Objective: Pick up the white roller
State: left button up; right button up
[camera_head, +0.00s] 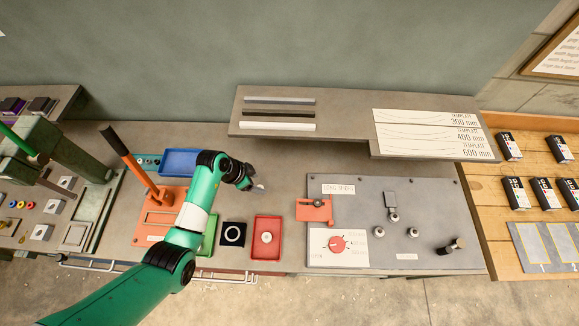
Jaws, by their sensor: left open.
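A long white bar (277,126), which looks like the white roller, lies on the raised grey shelf (350,141). It is the nearest of three parallel bars there. My left gripper (257,187) is open over the bench, below the shelf's front edge in the picture and apart from the bar. Its fingers are small and partly hidden by the dark wrist. A small pale patch shows at the fingertips; I cannot tell whether it is part of the gripper. My right gripper is not in view.
A blue tray (179,162), an orange lever tool (131,163) and a red tray (267,223) holding a round piece stand around my left arm. A grey panel with knobs (440,215) is at right. Template sheets (432,133) lie on the shelf's right end.

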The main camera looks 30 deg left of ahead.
pick_arm(q)
jog(key=s+a+r+p, duration=0.1)
jog(key=s+a+r, duration=0.1)
jog(key=s+a, duration=0.1)
jog(key=shift+n, duration=0.3)
jog(key=b+x, duration=0.3)
jog(key=x, duration=0.3)
jog(key=shift+w+a+f, duration=0.1)
jog(key=shift+w+f, duration=0.2)
jog(key=shift+w, duration=0.1)
jog(key=b+x, duration=0.4)
jog(key=x, duration=0.1)
jog(key=shift+f, duration=0.2)
jog(key=shift+r, duration=0.1)
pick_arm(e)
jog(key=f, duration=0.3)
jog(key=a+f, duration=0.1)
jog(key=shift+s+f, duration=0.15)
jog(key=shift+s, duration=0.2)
pick_arm(q)
grip_shut()
